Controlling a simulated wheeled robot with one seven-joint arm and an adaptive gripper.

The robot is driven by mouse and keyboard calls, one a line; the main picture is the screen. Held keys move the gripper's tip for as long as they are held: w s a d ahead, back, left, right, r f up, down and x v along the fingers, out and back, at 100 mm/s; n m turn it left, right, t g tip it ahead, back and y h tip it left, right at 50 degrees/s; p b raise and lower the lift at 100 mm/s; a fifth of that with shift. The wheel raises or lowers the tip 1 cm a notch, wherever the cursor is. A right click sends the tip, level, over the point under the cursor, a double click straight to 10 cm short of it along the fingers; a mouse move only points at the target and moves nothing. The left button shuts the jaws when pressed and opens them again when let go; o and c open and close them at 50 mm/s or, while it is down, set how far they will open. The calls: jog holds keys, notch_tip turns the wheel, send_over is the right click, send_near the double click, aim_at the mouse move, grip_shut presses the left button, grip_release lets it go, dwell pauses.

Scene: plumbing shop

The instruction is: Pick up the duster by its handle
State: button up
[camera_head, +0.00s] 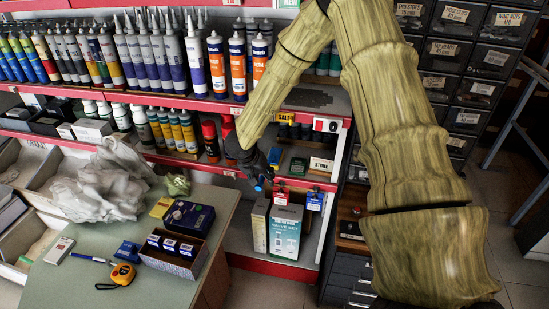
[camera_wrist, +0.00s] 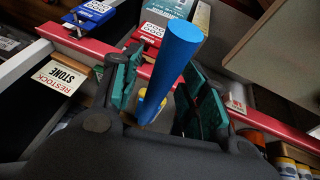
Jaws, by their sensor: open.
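A blue rod (camera_wrist: 177,58), which looks like the duster's handle, stands out between the two fingers of my gripper (camera_wrist: 163,88) in the wrist view. The fingers have teal pads and are apart, with a gap visible on the rod's sides. The lower end of the rod is hidden behind my gripper, and no duster head can be made out. In the head view my gripper (camera_head: 262,170) is at the shelf front, with a small blue bit of the rod (camera_head: 259,186) just below it.
Red-edged shelves (camera_head: 300,180) hold tubes and cans close around my gripper. Boxes (camera_head: 285,230) stand on the bottom shelf. A green-topped table (camera_head: 75,285) at left bears a tape measure (camera_head: 122,274), small boxes and a crumpled bag (camera_head: 105,185). Drawer cabinets (camera_head: 470,60) stand at right.

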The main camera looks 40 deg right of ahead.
grip_shut()
jog(key=shift+r, duration=0.1)
dwell(0.3)
